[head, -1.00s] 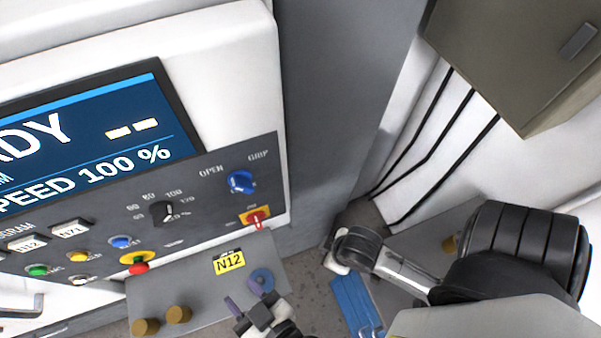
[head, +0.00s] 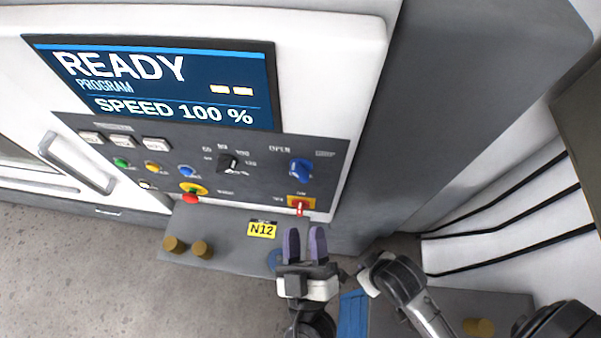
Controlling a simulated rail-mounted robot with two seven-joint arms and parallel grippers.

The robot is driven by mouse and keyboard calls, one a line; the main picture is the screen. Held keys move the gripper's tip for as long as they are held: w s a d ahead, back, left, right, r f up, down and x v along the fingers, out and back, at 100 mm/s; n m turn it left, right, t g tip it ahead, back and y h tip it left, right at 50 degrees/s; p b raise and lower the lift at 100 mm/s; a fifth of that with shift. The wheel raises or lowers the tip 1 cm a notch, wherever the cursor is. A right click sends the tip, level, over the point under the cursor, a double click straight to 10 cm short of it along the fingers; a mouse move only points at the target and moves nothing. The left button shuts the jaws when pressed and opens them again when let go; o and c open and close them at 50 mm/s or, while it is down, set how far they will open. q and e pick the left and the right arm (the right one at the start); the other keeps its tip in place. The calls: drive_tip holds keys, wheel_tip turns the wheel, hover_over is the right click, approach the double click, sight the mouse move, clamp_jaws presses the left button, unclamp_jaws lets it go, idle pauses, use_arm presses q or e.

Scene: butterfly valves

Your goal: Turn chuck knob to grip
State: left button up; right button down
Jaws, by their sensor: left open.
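The blue chuck knob (head: 301,171) sits at the upper right of the dark control panel (head: 270,147). The label OPEN is at its upper left, and a smaller label, too blurred to read now, is at its upper right. I cannot tell which label the knob points to. My left gripper (head: 304,236) is open and empty, its two purple-grey fingers pointing up the picture. It shows below the knob and the red switch, apart from both. My right arm (head: 405,280) comes in from the lower right; its fingers do not show.
A red switch on a yellow plate (head: 301,203) sits just below the knob. A black dial (head: 228,163) and a red stop button (head: 191,198) are to the left. The screen (head: 160,80) reads READY. A grey ledge (head: 225,225) with a yellow N12 label (head: 262,230) lies under the panel.

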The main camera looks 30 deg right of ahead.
sight(300, 179)
use_arm(q)
drive_tip(key=p+x, duration=0.4)
drive_tip(key=x, duration=0.4)
drive_tip(key=shift+w+d+r, duration=0.15)
drive_tip(key=shift+w+r, duration=0.05)
drive_tip(key=shift+r, duration=0.05)
drive_tip(key=shift+w+d+r+p, duration=0.1)
drive_tip(key=shift+w+d+p, duration=0.2)
drive_tip(key=shift+w, duration=0.4)
clamp_jaws()
